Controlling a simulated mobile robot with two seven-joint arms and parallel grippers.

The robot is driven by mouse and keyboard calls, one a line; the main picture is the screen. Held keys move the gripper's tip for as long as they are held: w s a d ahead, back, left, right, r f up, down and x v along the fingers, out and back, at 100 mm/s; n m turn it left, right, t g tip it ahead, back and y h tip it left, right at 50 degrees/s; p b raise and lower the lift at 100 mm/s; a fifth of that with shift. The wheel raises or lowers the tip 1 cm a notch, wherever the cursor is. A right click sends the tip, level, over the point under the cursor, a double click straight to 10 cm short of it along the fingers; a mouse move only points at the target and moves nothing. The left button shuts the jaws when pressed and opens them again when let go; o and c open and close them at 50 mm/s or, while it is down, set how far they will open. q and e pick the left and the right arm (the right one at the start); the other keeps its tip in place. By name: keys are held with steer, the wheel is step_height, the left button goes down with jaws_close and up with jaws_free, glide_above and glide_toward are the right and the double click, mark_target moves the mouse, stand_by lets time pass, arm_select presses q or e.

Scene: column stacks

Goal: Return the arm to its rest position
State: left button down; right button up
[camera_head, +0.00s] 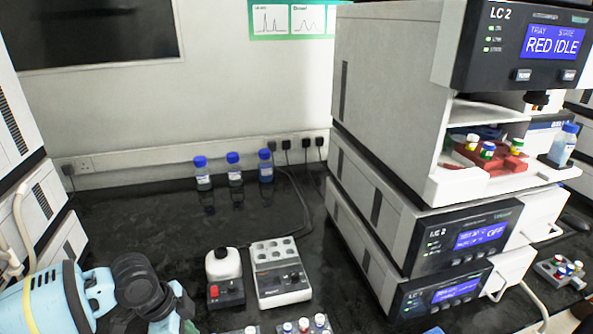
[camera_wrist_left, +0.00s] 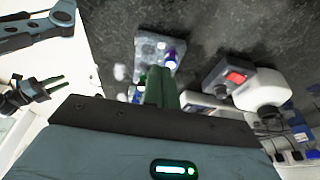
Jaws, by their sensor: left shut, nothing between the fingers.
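My left arm, light blue with dark joints, comes in at the lower left of the head view. Its gripper (camera_head: 187,324) is at the bottom edge there, mostly cut off. In the left wrist view my left gripper (camera_wrist_left: 161,86) has its green fingers shut together, with nothing between them. A small grey rack (camera_wrist_left: 152,46) with capped vials lies beyond the fingertips. Another dark gripper (camera_wrist_left: 52,85), which looks like my right one, shows at the left of that view, too small to judge its opening. I do not see it in the head view.
A stirrer with a red panel (camera_head: 226,292) and a grey block with wells (camera_head: 281,272) stand right of my left gripper. Several vials (camera_head: 303,325) sit at the bottom edge. Blue-capped bottles (camera_head: 234,170) stand at the back. A tall instrument stack (camera_head: 385,90) blocks the right.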

arm_select(q)
steer(key=shift+m+h, duration=0.3)
steer(key=shift+h, duration=0.2)
steer(key=s+d+f, duration=0.1)
steer(key=s+d, duration=0.1)
steer(key=s+d+f, duration=0.1)
steer(key=s+d, duration=0.1)
steer(key=d, duration=0.1)
steer(key=s+d+f, duration=0.2)
steer(key=shift+d, duration=0.4)
steer(key=s+d+f+n+h, duration=0.1)
steer(key=s+d+f+n, duration=0.15)
steer(key=s+d, duration=0.55)
steer(key=s+a+f+n+y, duration=0.2)
steer(key=s+a+n+y, duration=0.3)
steer(key=s+a+n, duration=0.95)
step_height(320, 180, down, 10)
steer(key=w+m+t+h, duration=0.1)
steer(key=w+m+t, duration=0.1)
steer(key=t, duration=0.6)
steer(key=shift+w+d+r+m+h, duration=0.25)
steer(key=shift+m+h, duration=0.15)
steer(key=shift+m, duration=0.3)
